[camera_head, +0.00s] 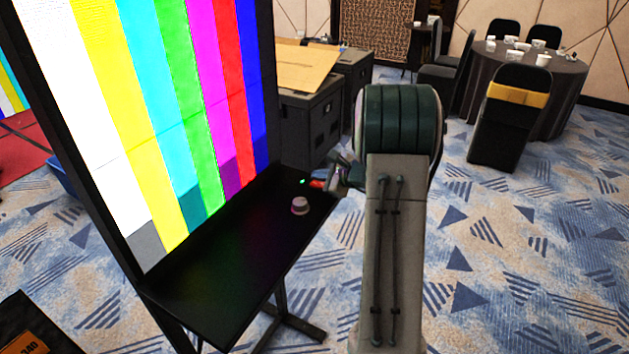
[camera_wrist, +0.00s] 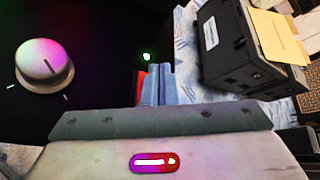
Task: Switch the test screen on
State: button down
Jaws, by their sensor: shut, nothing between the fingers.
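The test screen (camera_head: 175,100) stands at the left in the head view and is lit with vertical colour bars. A black shelf (camera_head: 215,270) juts out below it. On the shelf are a pale round knob (camera_head: 300,206), a small glowing green light (camera_head: 302,181) and a red switch (camera_head: 316,184). The wrist view also shows the knob (camera_wrist: 44,65), the green light (camera_wrist: 147,56) and part of the red switch (camera_wrist: 139,84). My gripper (camera_wrist: 159,72) is shut and empty, right beside the red switch and partly covering it. I cannot tell whether they touch.
Black cases (camera_head: 310,120) with a tan board (camera_head: 305,66) on top stand behind the shelf. A round table (camera_head: 530,75) with chairs is at the back right. Carpet (camera_head: 520,240) is clear at the right. The shelf's stand foot (camera_head: 300,328) reaches along the floor.

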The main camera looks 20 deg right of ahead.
jog(key=shift+s+r, duration=0.1)
jog(key=shift+r, duration=0.2)
jog(key=shift+d, duration=0.1)
jog(key=r, duration=0.1)
jog(key=r+p, duration=0.1)
jog(key=r, duration=0.1)
jog(key=s+d+r+p, duration=0.1)
jog(key=shift+s+r, duration=0.1)
jog(key=shift+r, duration=0.3)
dwell(0.3)
jog(key=s+a+r+n+g+y, duration=0.1)
jog(key=s+a+r+n+g, duration=0.2)
jog(key=s+a+n, duration=0.5)
jog(key=s+a+r+n+g+y, duration=0.1)
jog(key=s+a+r+n+g, duration=0.25)
jog(key=s+a, duration=0.45)
jog(key=s+a+f+n+g+h, duration=0.1)
jog(key=s+a+n+g+h, duration=0.1)
jog(key=s+n+h, duration=0.5)
jog(key=s+a+n, duration=0.1)
jog(key=s+n, duration=0.4)
jog(key=s, duration=0.5)
